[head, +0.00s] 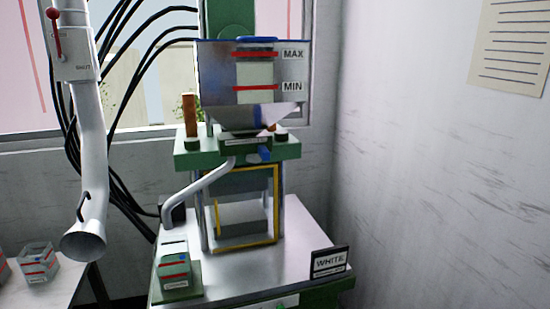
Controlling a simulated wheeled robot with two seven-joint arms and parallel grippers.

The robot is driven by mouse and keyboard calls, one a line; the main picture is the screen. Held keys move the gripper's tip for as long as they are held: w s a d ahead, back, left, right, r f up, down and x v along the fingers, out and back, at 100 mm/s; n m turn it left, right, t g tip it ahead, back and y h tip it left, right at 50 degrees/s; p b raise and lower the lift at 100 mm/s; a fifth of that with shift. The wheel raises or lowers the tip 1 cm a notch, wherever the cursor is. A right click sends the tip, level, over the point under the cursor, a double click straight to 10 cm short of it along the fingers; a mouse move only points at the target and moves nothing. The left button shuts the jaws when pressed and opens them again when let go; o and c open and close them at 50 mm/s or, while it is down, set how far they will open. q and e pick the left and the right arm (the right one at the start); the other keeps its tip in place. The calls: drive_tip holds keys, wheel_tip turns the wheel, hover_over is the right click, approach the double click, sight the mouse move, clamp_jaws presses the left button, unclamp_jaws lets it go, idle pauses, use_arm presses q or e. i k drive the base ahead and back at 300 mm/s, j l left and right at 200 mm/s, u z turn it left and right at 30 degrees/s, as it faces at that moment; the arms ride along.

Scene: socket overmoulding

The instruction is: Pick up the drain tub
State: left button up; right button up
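The tub that looks like the drain tub (175,268) stands upright on a small green stand at the front left of the machine. The hopper has red MAX and MIN lines and pale material inside. Neither of my grippers is in view.
A similar clear tub (38,263) with red bands stands on a white table at the left. A white duct (92,150) with a red lever hangs left of the machine. Black cables hang behind.

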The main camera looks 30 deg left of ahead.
sight(171, 257)
drive_tip(key=k+u, duration=0.15)
drive_tip(key=u, duration=1.5)
